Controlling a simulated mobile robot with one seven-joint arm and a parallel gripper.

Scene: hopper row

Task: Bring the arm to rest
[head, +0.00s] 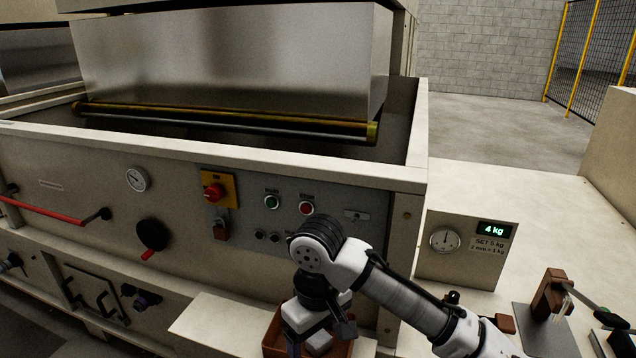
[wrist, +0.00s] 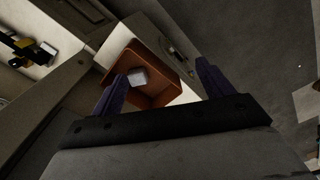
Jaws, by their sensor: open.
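My gripper (wrist: 161,68) is open in the wrist view, its two dark purple fingers spread apart with nothing held between them. Beyond the fingers is an orange-brown open bin (wrist: 165,62) with a pale block (wrist: 139,77) inside it. In the head view my arm reaches in from the lower right, bends at a white and black joint, and points down over the bin (head: 273,338). The gripper in the head view is partly hidden by my wrist at the bottom edge.
A machine panel with a red switch (head: 213,191) and several buttons stands just behind my arm. A scale box (head: 466,247) reading 4 kg stands to the right. A brown clamp block (head: 549,292) is at the lower right. Bare floor (head: 500,130) shows behind.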

